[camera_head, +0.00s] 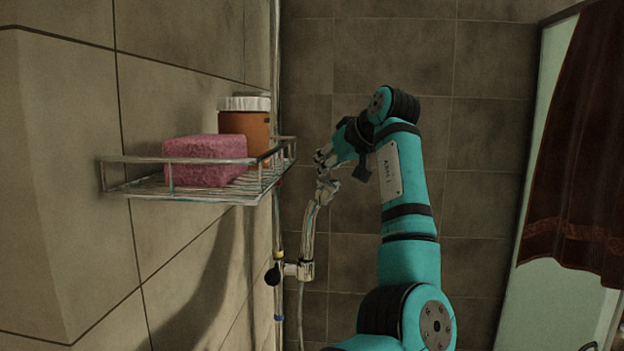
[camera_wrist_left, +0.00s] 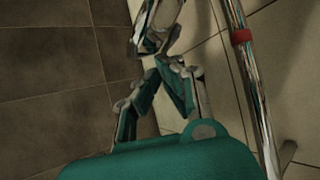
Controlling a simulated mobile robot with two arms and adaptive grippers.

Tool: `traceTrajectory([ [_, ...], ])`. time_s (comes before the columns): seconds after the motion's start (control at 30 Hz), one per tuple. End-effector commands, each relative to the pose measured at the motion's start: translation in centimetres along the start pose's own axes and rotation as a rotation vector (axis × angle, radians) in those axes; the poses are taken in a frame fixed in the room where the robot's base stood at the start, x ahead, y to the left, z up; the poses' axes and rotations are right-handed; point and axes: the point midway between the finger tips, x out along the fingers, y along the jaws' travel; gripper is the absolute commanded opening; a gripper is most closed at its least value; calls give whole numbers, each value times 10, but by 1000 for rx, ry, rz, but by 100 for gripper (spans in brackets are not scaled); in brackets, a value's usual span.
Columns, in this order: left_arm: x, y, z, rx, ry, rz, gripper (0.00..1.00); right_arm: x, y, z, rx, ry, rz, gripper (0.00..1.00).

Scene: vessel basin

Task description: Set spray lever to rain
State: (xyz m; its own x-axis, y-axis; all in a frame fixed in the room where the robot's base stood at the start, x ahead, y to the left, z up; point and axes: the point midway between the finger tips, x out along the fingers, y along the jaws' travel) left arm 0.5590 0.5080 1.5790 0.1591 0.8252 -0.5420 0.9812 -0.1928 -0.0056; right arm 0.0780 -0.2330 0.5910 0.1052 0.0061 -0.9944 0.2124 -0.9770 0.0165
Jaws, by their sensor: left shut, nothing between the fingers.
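The chrome hand shower (camera_head: 309,228) stands upright and slightly tilted in a holder (camera_head: 299,270) on the wall rail. Its upper end is partly hidden by my gripper. My left gripper (camera_head: 321,160) is at the shower's upper end, shut with nothing held. In the left wrist view, the gripper's fingertips (camera_wrist_left: 160,62) meet just below the shiny shower head (camera_wrist_left: 157,24), which is cut off by the top edge. I cannot tell whether they touch it. The spray lever cannot be made out, nor its setting. My right gripper is not in view.
A wire shelf (camera_head: 190,196) on the left wall holds a pink sponge (camera_head: 206,160) and an orange jar (camera_head: 246,124), close to the left of my gripper. A chrome rail with a red ring (camera_wrist_left: 241,36) runs beside the gripper. A dark red curtain (camera_head: 578,150) hangs at the right.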

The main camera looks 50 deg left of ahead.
Motion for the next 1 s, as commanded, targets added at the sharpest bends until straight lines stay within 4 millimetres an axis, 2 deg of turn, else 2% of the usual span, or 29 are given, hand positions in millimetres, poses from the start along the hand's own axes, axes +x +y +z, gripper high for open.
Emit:
traceTrajectory([
  [1.0, 10, -5, 8, 1, -2, -2, 0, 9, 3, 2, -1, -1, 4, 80],
])
